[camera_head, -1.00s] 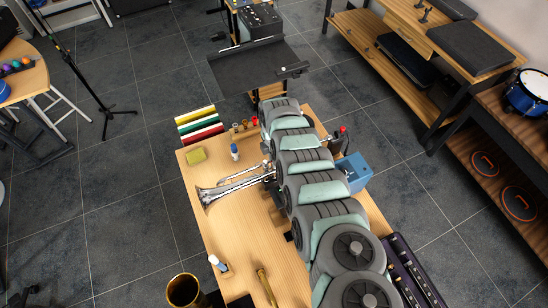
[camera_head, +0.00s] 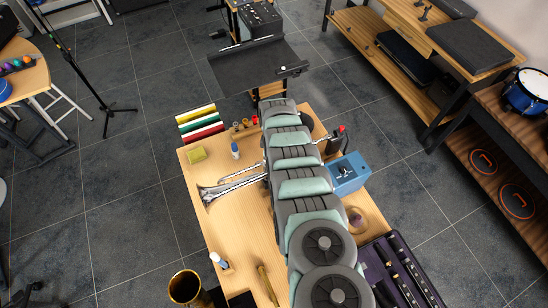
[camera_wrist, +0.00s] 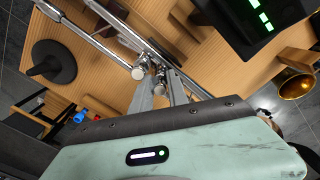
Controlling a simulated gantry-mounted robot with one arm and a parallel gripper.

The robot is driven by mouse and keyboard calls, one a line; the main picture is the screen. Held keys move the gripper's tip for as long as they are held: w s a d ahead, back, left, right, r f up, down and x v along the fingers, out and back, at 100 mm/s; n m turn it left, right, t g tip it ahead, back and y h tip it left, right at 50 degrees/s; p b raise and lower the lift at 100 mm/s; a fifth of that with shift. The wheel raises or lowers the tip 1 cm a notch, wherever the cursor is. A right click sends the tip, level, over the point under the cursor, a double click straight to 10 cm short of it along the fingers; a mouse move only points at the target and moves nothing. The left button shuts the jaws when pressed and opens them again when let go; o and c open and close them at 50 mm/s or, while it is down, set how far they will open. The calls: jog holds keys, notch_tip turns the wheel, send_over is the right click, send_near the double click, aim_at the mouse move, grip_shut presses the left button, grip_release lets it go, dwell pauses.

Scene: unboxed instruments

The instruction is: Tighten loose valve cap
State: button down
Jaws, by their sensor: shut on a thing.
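The silver trumpet (camera_head: 215,190) lies on the wooden bench, bell toward the left; my arm hides its valve section in the head view. In the wrist view its silver tubing (camera_wrist: 100,50) runs diagonally, with silver round valve caps close together near the centre. My gripper (camera_wrist: 156,82) reaches up to these caps, its narrow grey fingers shut on a valve cap (camera_wrist: 160,76). The exact contact is partly hidden, and I cannot tell how tight the cap sits. My gripper's tips are hidden in the head view.
A brass bell (camera_wrist: 294,82) shows at the wrist view's right.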

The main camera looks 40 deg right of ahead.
dwell(0.4)
jog(key=c, duration=1.3)
grip_release()
jog(key=shift+r, duration=0.1)
jog(key=shift+r+p, duration=0.6)
jog(key=shift+r, duration=0.75)
jog(key=shift+r+b, duration=0.95)
jog(key=shift+r, duration=3)
